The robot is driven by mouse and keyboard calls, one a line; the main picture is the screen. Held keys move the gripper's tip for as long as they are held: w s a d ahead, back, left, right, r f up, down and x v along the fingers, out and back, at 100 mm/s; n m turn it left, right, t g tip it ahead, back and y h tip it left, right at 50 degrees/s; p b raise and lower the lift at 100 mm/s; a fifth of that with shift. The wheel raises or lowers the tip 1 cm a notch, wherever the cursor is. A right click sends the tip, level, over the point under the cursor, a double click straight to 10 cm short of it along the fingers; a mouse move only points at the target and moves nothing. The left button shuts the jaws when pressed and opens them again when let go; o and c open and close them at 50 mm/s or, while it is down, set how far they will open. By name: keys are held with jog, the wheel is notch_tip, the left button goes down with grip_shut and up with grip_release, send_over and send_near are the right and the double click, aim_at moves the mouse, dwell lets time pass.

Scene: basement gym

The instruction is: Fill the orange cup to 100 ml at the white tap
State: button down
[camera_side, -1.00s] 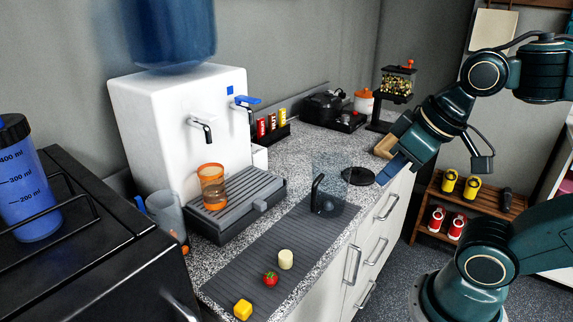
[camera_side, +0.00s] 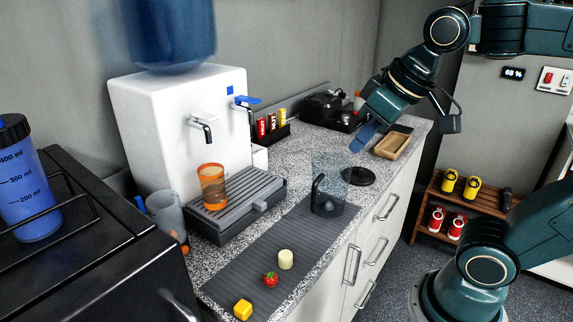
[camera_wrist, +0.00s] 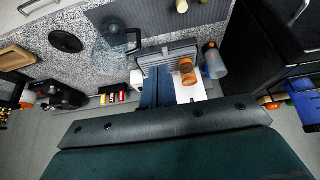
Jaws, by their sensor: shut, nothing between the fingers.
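The orange cup (camera_side: 212,188) is see-through and stands upright on the grey drip tray (camera_side: 262,192) of the white dispenser (camera_side: 170,110). It is below the white tap (camera_side: 204,126); I cannot tell its liquid level. The blue-levered tap (camera_side: 247,102) is to the right. In the wrist view the orange cup (camera_wrist: 187,74) is just right of my fingers. My gripper (camera_side: 362,138) is shut and empty, above the counter's far part, apart from the cup and taps. It also shows in the wrist view (camera_wrist: 157,84).
A clear dark-handled jug (camera_side: 328,190) stands on the grey mat (camera_side: 245,262), near a black disc (camera_side: 358,176). A wooden tray (camera_side: 392,146) lies behind. A strawberry and two small blocks sit at the mat's near end.

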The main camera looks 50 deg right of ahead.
jog(key=w+a+r, duration=0.2)
jog(key=w, duration=0.7)
jog(key=w+a+r, duration=0.2)
jog(key=w+r, duration=0.1)
jog(key=w, duration=0.6)
jog(key=w+a+r, duration=0.2)
jog(key=w, duration=0.7)
jog(key=shift+a+r, duration=0.15)
jog(key=shift+r, duration=0.1)
jog(key=shift+w+f, duration=0.2)
jog(key=shift+x, duration=2.4)
jog(key=shift+f, duration=0.2)
